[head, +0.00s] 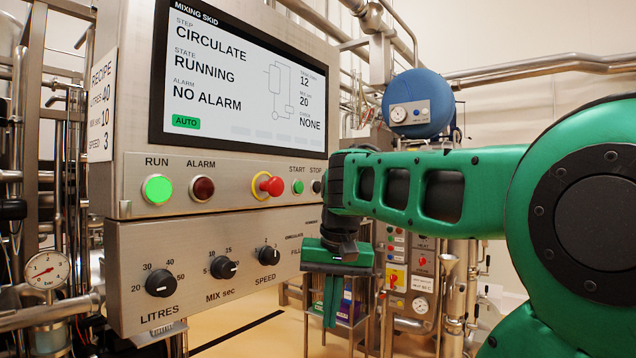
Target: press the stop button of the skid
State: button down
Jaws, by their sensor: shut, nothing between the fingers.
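The skid's control panel (222,172) fills the left and middle of the head view. The stop button (317,187) is small and dark, under the label STOP at the panel's right end, close beside my arm's wrist. The green start button (298,187) is just left of it. The screen (250,80) reads CIRCULATE, RUNNING, NO ALARM, and the RUN lamp (157,189) glows green. My gripper (331,312) is shut and empty, pointing down, lower than the stop button and slightly right of it. I see no contact with the button.
A red emergency knob (271,186) with a yellow ring and a dark red ALARM lamp (202,189) are on the same row. Below are the LITRES (160,282), MIX sec (223,267) and SPEED (267,255) dials. Pipes and a blue vessel (418,104) stand behind.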

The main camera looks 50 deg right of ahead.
aim_at(317, 187)
jog(key=w+d+r+m+t+h, duration=0.1)
jog(key=d+r+m+t, duration=0.1)
jog(key=r, duration=1.5)
jog(key=d+r+m+t+h, duration=0.2)
jog(key=d+r, duration=0.3)
jog(key=r, duration=1.2)
jog(key=shift+w+m, duration=0.35)
jog(key=shift+m, duration=0.55)
jog(key=w+d+f, duration=0.3)
jog(key=w+f, duration=0.4)
jog(key=w, duration=0.2)
jog(key=shift+d+f, duration=0.15)
jog(key=shift+f, duration=0.25)
